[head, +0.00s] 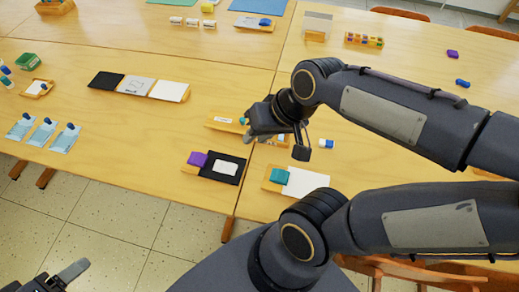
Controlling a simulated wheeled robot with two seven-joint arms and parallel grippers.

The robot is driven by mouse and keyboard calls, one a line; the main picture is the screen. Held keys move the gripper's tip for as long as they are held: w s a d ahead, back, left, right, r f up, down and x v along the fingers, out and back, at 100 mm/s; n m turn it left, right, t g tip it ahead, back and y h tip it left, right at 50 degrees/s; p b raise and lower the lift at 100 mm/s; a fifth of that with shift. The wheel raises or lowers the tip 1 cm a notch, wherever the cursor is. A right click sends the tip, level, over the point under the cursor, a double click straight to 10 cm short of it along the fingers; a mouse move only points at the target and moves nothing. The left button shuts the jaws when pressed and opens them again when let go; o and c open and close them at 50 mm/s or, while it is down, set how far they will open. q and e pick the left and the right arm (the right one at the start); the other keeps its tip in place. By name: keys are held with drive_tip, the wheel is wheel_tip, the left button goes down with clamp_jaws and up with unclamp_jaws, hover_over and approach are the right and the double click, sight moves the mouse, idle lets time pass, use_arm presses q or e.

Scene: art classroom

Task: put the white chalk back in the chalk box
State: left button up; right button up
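My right gripper (276,143) is over the near middle of the tables, its fingers pointing down and apart. I see nothing held between them. Close by on its left is a small wooden tray (219,122) with a white label and a teal block. Another small wooden holder (281,141) is partly hidden behind the gripper. I cannot tell which of these is the chalk box. I cannot pick out the white chalk for certain; the gripper may hide it. My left gripper (66,278) shows only partly at the bottom left corner, away from the table.
A small white-and-blue block (326,143) lies just right of the gripper. Nearer are a black mat (222,168) with a purple block and a white sheet (305,183) with a teal block. Three flat panels (136,86) lie further left. Bare table separates these groups.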

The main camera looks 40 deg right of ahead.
drive_tip(key=s+a, duration=0.1)
drive_tip(key=s+a+n, duration=0.1)
drive_tip(key=s+a+n+t, duration=0.1)
drive_tip(key=s, duration=0.1)
drive_tip(key=shift+r+y, duration=0.25)
drive_tip(key=shift+y, duration=0.05)
idle(1.0)
